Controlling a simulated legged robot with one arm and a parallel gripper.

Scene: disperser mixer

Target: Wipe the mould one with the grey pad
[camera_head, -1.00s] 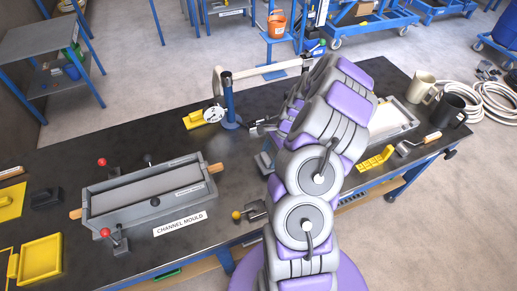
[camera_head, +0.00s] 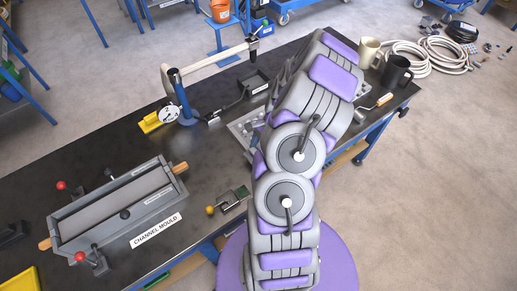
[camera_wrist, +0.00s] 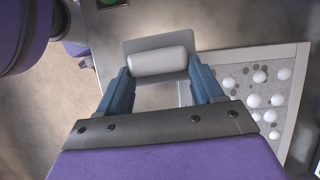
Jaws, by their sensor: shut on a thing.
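My gripper (camera_wrist: 160,72) shows in the wrist view with its two blue fingers on either side of a pale grey rounded bar. The bar lies across a flat grey plate, and together they look like the grey pad (camera_wrist: 158,61). The fingers are shut on it. In the head view my arm hides the gripper and pad. The channel mould (camera_head: 118,205), a long grey trough with wooden ends and red-knobbed clamps, sits at the left of the black bench, well apart from my arm. Its label (camera_head: 157,230) reads "CHANNEL MOULD". No label "one" is readable.
A grey tray with white balls (camera_wrist: 255,101) lies right of the pad in the wrist view. On the bench stand a blue post (camera_head: 178,95) with a pale arm, a yellow-based dial gauge (camera_head: 167,114), and two mugs (camera_head: 396,73). Bare bench lies between mould and post.

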